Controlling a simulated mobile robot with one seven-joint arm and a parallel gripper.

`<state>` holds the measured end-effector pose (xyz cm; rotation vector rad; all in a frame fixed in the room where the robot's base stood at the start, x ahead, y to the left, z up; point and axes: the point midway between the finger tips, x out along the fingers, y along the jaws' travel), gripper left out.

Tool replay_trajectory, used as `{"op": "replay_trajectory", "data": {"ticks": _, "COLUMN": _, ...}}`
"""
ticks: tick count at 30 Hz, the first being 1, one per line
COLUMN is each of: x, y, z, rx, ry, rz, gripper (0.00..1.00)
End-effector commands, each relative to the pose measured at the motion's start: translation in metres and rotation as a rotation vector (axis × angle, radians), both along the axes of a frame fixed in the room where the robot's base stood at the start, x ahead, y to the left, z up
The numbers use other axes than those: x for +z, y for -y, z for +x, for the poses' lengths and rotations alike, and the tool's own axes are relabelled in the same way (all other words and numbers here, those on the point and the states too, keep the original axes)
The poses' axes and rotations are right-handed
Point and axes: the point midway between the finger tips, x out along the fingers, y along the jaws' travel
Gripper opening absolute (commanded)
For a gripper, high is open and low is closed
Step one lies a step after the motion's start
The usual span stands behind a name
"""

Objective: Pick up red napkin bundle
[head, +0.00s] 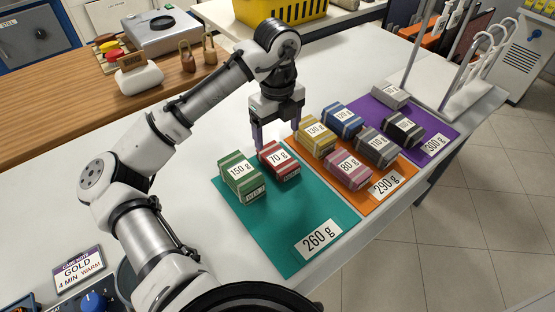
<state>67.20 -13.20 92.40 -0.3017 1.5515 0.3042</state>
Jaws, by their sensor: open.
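The red napkin bundle (279,161), labelled 70 g, lies on the teal mat (275,232), just right of the green 150 g bundle (241,182). My gripper (276,143) points down at the far side of the red bundle, its fingers apart with nothing seen between them. One finger shows at the bundle's left and the other at its right, by the yellow bundle. I cannot tell whether the fingers touch the red bundle.
The yellow 130 g bundle (315,135) stands close on the right, on the orange mat (381,188) with several others. A purple mat (433,141) lies farther right. The white table is clear left of the teal mat. A yellow basket (287,11) stands behind.

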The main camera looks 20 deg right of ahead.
Motion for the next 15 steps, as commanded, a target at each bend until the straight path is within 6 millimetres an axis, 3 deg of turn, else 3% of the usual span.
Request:
{"op": "replay_trajectory", "data": {"ticks": 3, "x": -0.02, "y": 0.0, "z": -0.001, "rx": 0.0, "ry": 0.0, "rz": 0.0, "gripper": 0.82}}
{"op": "replay_trajectory", "data": {"ticks": 15, "x": -0.059, "y": 0.001, "z": -0.002, "rx": 0.0, "ry": 0.0, "rz": 0.001, "gripper": 0.82}}
